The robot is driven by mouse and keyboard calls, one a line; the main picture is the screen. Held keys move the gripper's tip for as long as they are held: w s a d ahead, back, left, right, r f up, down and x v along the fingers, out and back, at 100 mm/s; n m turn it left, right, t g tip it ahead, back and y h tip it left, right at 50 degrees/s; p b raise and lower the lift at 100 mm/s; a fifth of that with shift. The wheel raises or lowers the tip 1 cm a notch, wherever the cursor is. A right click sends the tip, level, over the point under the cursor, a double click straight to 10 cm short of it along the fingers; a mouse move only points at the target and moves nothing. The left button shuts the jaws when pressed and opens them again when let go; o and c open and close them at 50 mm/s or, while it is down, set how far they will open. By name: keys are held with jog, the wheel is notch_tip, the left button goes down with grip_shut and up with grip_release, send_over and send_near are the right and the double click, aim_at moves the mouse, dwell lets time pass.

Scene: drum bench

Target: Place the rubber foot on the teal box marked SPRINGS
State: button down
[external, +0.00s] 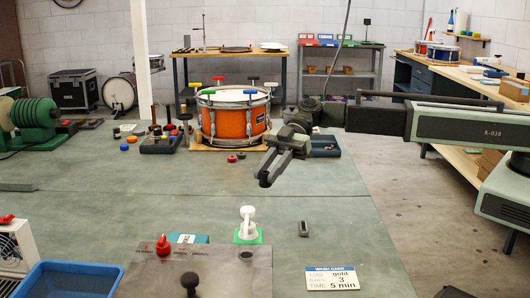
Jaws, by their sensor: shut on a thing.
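My gripper (266,178) hangs above the green bench mat, in front of the orange drum. It is shut on a small dark piece at its fingertips, which I take to be the rubber foot; the fingers hide most of it. A low teal box (187,238) with a white label stands at the front, behind a grey plate. It is left of and nearer the camera than my gripper. Its lettering is too small to read, so I cannot confirm SPRINGS.
A white fitting on a green base (247,226) and a red knob (163,245) stand near the teal box. A small grey block (303,229) and a wash card (331,278) lie to the right. The orange drum (233,121) stands behind. The middle mat is clear.

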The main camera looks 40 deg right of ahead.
jog(key=s+a+n+g, duration=0.1)
jog(key=s+a, duration=0.3)
jog(key=a, duration=0.3)
jog(key=g+b, duration=0.1)
jog(key=b, duration=0.1)
send_over(189, 238)
jog(key=shift+f+n+h, duration=0.3)
jog(key=shift+f+n, duration=0.1)
jog(key=shift+f, duration=0.5)
notch_tip(189, 238, down, 4)
jog(key=b, duration=0.3)
jog(key=shift+b, duration=0.4)
jog(key=shift+d+r, duration=0.1)
jog(key=shift+r, duration=0.15)
jog(key=shift+f, duration=0.25)
jog(key=c, duration=1.2)
grip_release()
jog(key=shift+r, duration=0.1)
jog(key=shift+r+p, duration=0.1)
jog(key=shift+p, duration=0.2)
